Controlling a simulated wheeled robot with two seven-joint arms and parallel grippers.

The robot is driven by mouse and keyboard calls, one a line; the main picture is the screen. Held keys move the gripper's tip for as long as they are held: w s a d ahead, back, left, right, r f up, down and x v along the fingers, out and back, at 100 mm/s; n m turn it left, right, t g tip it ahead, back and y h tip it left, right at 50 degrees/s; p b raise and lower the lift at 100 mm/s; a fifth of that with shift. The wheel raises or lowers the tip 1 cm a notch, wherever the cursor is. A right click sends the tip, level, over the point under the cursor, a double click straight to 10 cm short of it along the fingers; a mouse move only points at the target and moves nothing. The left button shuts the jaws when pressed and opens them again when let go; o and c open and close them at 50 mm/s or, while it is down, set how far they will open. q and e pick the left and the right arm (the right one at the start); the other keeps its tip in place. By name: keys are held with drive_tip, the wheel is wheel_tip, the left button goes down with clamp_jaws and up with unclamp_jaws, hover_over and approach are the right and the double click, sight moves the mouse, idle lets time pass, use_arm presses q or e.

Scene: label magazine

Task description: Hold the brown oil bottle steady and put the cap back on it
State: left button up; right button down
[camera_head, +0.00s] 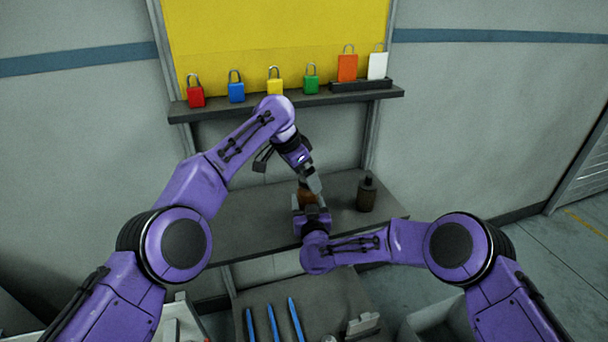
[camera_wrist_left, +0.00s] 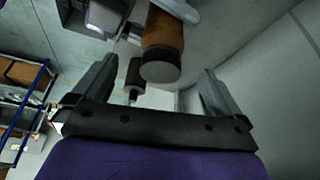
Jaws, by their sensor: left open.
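The brown oil bottle (camera_head: 306,198) stands over the grey bench, partly hidden behind the grippers. My right gripper (camera_head: 311,204) is around it and appears shut on its body. My left gripper (camera_head: 313,184) points down just above the bottle. In the left wrist view its fingers (camera_wrist_left: 157,72) are spread, with nothing clasped between them. There the brown bottle (camera_wrist_left: 164,32) shows beyond the fingertips, with a broad dark round end facing the camera. No loose cap is distinguishable.
A second brown bottle with a dark top (camera_head: 366,195) stands on the bench (camera_head: 245,225) to the right. Coloured padlocks (camera_head: 275,86) stand on a shelf (camera_head: 290,103) behind. Blue pen-like items (camera_head: 273,322) lie on a nearer surface.

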use_arm(q)
drive_tip(key=v, duration=1.1)
drive_tip(key=shift+r, duration=0.35)
drive_tip(key=shift+a, duration=0.1)
use_arm(e)
drive_tip(key=shift+c, duration=0.8)
unclamp_jaws()
use_arm(q)
drive_tip(key=shift+f+b, duration=0.3)
use_arm(e)
drive_tip(key=s+d, duration=0.1)
drive_tip(key=s, duration=0.9)
drive_tip(key=shift+s+d, duration=0.2)
drive_tip(key=shift+d, duration=0.1)
